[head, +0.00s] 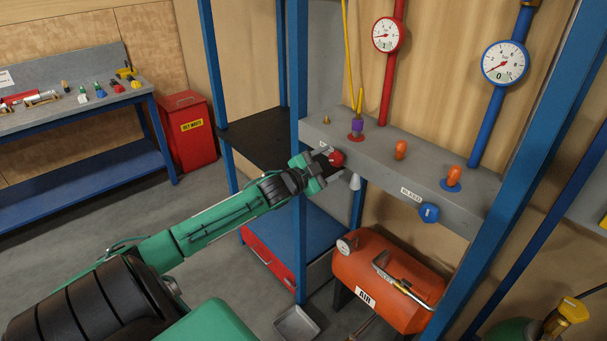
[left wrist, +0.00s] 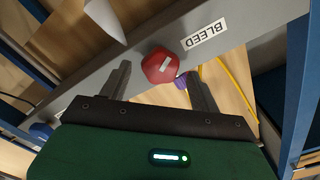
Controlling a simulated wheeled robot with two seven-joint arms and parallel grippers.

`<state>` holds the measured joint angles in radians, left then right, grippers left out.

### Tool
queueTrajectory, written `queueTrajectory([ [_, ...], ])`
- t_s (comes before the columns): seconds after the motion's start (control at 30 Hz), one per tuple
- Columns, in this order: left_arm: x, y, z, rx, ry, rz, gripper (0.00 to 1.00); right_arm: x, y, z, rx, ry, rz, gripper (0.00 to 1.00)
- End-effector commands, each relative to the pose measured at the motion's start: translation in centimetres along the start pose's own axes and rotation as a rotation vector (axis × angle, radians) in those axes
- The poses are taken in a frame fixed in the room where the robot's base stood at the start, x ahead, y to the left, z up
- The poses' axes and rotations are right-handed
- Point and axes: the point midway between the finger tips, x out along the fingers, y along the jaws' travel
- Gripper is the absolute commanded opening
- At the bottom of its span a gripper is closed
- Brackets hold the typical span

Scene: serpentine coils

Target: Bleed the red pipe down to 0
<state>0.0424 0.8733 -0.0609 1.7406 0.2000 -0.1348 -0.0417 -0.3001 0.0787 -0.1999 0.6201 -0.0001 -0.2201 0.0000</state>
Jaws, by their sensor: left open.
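The red bleed knob (head: 336,158) sits on the front face of the grey manifold (head: 378,152), below the red pipe (head: 389,82). It also shows in the left wrist view (left wrist: 160,66), beside a BLEED label (left wrist: 204,34). The red-rimmed gauge (head: 387,35) is on the red pipe; its needle points left, away from the 0 at the bottom. My left gripper (head: 321,166) is open at the red knob. In the left wrist view its two fingers (left wrist: 160,84) stand either side of the knob, apart from it. My right gripper is not in view.
A blue knob (head: 429,212) and blue-rimmed gauge (head: 505,62) belong to the blue pipe. Orange caps (head: 401,149) and a purple fitting (head: 357,127) stand on the manifold. A grey cone (head: 355,182) hangs near the red knob. A blue post (head: 299,240) stands close to my left arm.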

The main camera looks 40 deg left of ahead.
Motion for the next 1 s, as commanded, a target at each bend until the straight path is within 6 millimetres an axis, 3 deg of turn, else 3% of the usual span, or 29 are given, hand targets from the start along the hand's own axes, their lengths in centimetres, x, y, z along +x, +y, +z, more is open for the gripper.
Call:
queueTrajectory([
  [0.7, -8.6, 0.2, 0.2, -0.001, -0.002, 0.002, 0.63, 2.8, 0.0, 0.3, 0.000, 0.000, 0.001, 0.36],
  [1.0, -10.8, 0.1, 0.1, -0.001, -0.001, 0.001, 0.63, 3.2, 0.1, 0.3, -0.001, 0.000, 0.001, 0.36],
])
